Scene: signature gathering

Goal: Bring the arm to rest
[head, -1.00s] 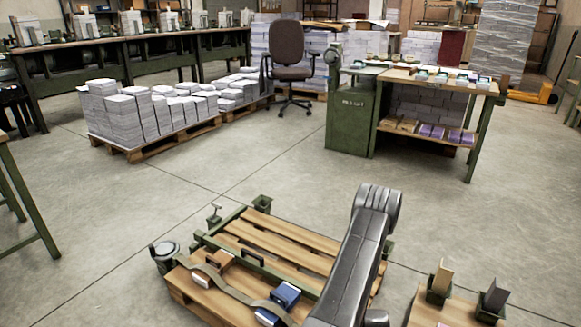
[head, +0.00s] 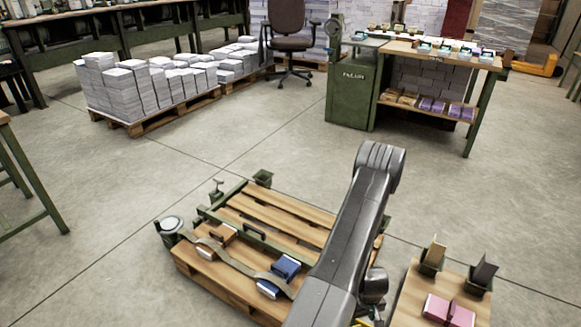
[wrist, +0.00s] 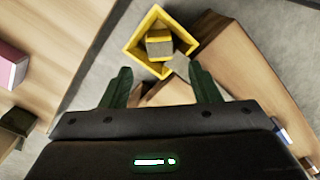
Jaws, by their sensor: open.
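My gripper (wrist: 160,92) shows in the wrist view with its two dark green fingers spread apart. It is open and nothing is between the fingers. Below and ahead of it is a yellow square bin (wrist: 135,45) with yellow and grey blocks inside. In the head view my arm rises from the bottom edge and bends at a grey elbow over the right side of a wooden pallet (head: 276,217). The gripper itself is hidden there, behind or below the arm.
Blue-covered books (head: 285,268) and an orange-brown block (head: 222,234) lie on the pallet by a curved strap. A small wooden table (head: 405,300) at lower right holds pink books (head: 449,311) and two holders. The floor between is clear.

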